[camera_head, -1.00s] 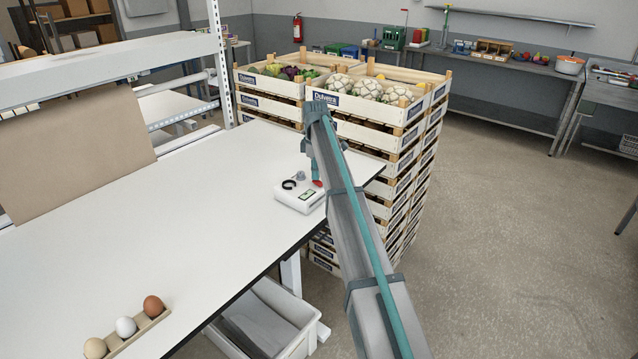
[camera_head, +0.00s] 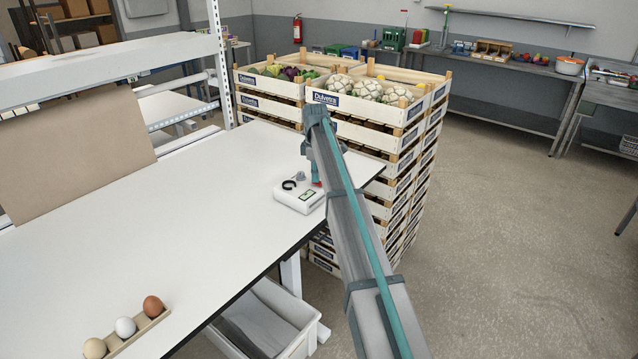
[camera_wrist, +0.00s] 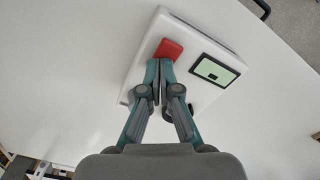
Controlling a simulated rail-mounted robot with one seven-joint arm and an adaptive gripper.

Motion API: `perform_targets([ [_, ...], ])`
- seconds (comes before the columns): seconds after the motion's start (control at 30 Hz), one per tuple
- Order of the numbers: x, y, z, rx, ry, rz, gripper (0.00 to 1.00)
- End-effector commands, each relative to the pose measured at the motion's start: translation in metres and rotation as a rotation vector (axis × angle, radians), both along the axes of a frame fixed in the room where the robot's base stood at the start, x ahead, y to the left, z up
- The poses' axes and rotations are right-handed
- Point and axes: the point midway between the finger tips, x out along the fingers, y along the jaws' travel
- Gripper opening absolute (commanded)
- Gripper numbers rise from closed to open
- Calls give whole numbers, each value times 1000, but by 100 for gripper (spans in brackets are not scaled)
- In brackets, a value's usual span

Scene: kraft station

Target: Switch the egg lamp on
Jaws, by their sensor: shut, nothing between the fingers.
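The egg lamp (camera_head: 298,198) is a white box near the far right edge of the white table. It has a black ring (camera_head: 289,185) on top, a small greenish display and a red switch. In the wrist view the lamp (camera_wrist: 150,88) sits under my fingers, with the red switch (camera_wrist: 170,47) just past the fingertips and the green display (camera_wrist: 215,70) to their right. My gripper (camera_head: 316,179) is shut and empty, pointing down at the red switch. Its fingertips (camera_wrist: 158,64) are at the switch's near edge. Whether they touch it I cannot tell. The ring is mostly hidden in the wrist view.
Several stacked crates (camera_head: 365,128) of vegetables stand just beyond the table's right end. A holder with three eggs (camera_head: 125,327) lies at the near left of the table (camera_head: 190,230). The tabletop between eggs and lamp is clear.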

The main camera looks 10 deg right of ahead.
Motion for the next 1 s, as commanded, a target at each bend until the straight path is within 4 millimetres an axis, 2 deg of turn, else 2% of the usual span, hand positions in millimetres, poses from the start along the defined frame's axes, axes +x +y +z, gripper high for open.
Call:
perform_targets([
  [1.0, 0, 0, 68, 0, 0, 0, 0],
])
